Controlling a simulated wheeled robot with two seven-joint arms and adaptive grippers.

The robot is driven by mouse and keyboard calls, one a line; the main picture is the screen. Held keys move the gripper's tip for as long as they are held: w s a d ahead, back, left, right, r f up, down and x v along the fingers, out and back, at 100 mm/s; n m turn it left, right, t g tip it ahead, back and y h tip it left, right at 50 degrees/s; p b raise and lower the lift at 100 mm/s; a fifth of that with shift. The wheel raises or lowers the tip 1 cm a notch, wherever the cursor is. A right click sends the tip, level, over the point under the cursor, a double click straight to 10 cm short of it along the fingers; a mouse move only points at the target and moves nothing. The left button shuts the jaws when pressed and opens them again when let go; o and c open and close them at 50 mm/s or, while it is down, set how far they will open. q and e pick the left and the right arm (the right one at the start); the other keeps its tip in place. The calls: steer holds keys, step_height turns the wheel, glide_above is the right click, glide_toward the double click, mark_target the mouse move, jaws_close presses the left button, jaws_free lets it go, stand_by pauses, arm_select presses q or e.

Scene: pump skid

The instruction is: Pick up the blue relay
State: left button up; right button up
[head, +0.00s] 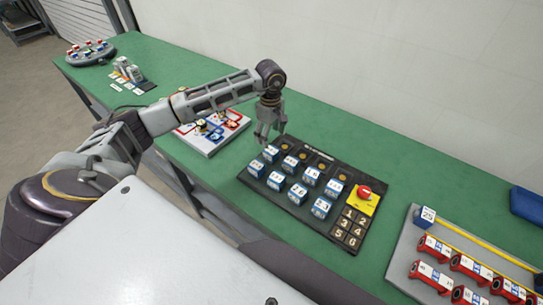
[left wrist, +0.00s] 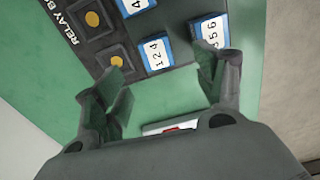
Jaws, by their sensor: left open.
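Several blue relays with white numbered tops stand in rows on a black relay board (head: 328,172) in the head view. The blue relay at the board's left end (head: 271,153) is nearest my left gripper (head: 270,138). The gripper is open and empty, pointing down over the board's back left corner. In the left wrist view, two blue relays (left wrist: 155,50) (left wrist: 210,31) lie near and beyond the open fingers (left wrist: 163,75). The right finger partly covers one of them. I cannot tell which relay is meant. My right gripper is not in view.
The board carries a red button (head: 364,192) on yellow and a number pad (head: 350,228). A grey tray (head: 405,262) with red and blue blocks is at right. A white board (head: 205,142) lies left of the gripper. Green bench (head: 420,180) is bare behind the relay board.

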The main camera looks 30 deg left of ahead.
mark_target(272, 150)
arm_select(q)
steer(key=shift+f+p, duration=0.3)
steer(key=shift+f, duration=2.45)
steer(key=shift+w+d+f+p, duration=0.15)
steer(key=shift+f+p, duration=0.2)
steer(key=shift+f, duration=0.6)
steer(key=shift+w+a+f+p, duration=0.1)
steer(key=shift+f+p, duration=0.25)
steer(key=shift+f, duration=1.3)
steer(key=c, duration=1.2)
